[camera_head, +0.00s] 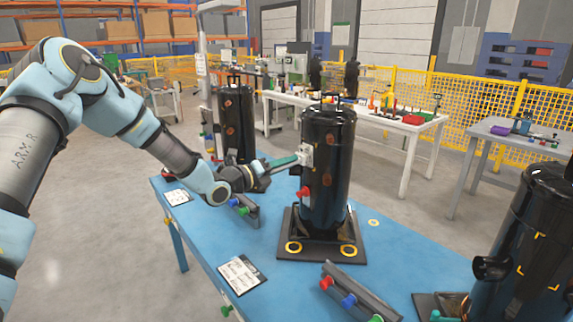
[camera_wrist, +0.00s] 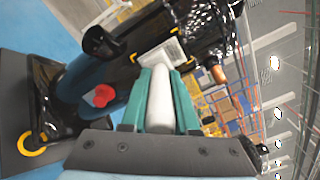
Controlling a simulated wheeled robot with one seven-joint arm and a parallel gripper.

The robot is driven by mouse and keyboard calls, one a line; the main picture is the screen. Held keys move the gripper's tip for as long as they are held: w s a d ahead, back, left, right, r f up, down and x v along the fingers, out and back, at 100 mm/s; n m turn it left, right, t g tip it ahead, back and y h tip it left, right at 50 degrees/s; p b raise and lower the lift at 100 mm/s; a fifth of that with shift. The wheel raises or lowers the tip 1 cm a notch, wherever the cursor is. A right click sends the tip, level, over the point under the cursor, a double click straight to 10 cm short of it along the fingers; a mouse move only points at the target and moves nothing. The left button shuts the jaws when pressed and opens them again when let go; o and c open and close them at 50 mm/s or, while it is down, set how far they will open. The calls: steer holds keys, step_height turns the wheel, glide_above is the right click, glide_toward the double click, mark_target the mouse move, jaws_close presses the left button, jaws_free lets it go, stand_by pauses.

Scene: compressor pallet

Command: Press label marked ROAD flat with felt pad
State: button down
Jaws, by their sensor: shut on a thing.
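A white label (camera_head: 306,154) is on the upper side of the middle black compressor (camera_head: 328,185), which stands upright on a dark base plate. The label also shows in the wrist view (camera_wrist: 166,52), just beyond my fingertips; its print is too small to read. My gripper (camera_head: 289,160) is level with the label, on its left. In the wrist view its teal fingers (camera_wrist: 158,84) are shut on a white felt pad (camera_wrist: 160,104). The pad's far end is at or very near the label's edge; I cannot tell whether they touch.
The blue table (camera_head: 205,225) carries another black compressor (camera_head: 237,125) behind and one at the front right (camera_head: 530,250). A red plug (camera_head: 303,192) sticks out of the middle compressor below the label. A rail with coloured knobs (camera_head: 358,293) and a printed sheet (camera_head: 242,274) lie in front.

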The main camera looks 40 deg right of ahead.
steer(key=shift+d, duration=0.45)
stand_by(0.6)
steer(key=shift+a+p, duration=0.4)
steer(key=shift+a, duration=1.35)
steer(key=shift+d+f, duration=0.1)
steer(key=shift+d, duration=0.05)
steer(key=shift+d+f+b, duration=0.8)
steer(key=shift+d, duration=0.4)
steer(key=shift+d, duration=0.4)
